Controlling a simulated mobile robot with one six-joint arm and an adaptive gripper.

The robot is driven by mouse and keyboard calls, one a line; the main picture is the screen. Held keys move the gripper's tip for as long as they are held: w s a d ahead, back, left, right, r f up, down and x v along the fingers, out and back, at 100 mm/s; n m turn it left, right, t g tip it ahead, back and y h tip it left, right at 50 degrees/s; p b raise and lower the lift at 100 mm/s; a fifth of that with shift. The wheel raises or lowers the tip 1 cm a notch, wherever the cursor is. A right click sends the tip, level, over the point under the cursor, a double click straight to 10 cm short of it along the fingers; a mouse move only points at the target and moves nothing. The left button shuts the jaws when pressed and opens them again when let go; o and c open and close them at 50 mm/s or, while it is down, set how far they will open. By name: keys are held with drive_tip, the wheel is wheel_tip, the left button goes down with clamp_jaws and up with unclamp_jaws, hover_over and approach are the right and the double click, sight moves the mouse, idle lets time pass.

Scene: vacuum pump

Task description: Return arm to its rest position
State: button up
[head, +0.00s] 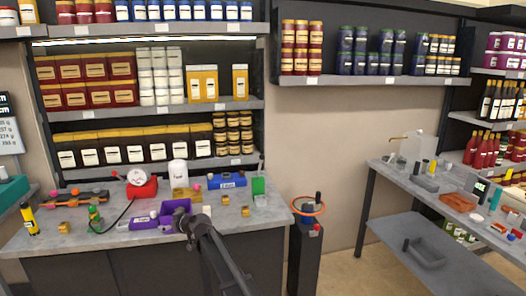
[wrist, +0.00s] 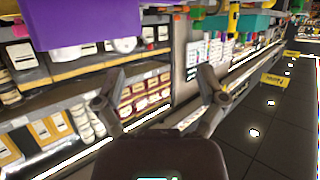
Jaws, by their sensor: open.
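My arm reaches in from the bottom of the head view over the left workbench, with my gripper's dark end (head: 185,222) beside a purple open-topped box (head: 174,213). In the wrist view my gripper (wrist: 160,82) has its two fingers spread, with nothing between them. A purple surface (wrist: 80,22) fills the upper left of that view, close to the camera; whether the gripper touches it I cannot tell. The fingertips are too small to make out in the head view.
The left bench (head: 80,248) holds a red gauge device (head: 141,186), a blue toolbox (head: 228,182), a white bottle (head: 178,173) and a yellow-black bottle (head: 29,218). A dark pedestal (head: 303,262) with an orange ring stands right. Open floor lies between it and the right bench (head: 385,178).

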drive_tip(key=s+d+f+m+g+h+p, duration=0.15)
drive_tip(key=s+d, duration=0.25)
drive_tip(key=d, duration=0.6)
drive_tip(key=s+d+f+m+g+h+p, duration=0.1)
drive_tip(key=s+d+f+m+h, duration=0.3)
drive_tip(key=d, duration=0.7)
drive_tip(key=s+d+n+g+h+p, duration=0.15)
drive_tip(key=s+d, duration=0.35)
drive_tip(key=d, duration=0.5)
drive_tip(key=s+d+m+g+h+p, duration=0.2)
drive_tip(key=s+d+m, duration=0.5)
drive_tip(key=s+d, duration=1)
drive_tip(key=d+g+h, duration=0.1)
drive_tip(key=d+h, duration=0.1)
drive_tip(key=d, duration=0.2)
drive_tip(key=shift+g+h+p, duration=0.3)
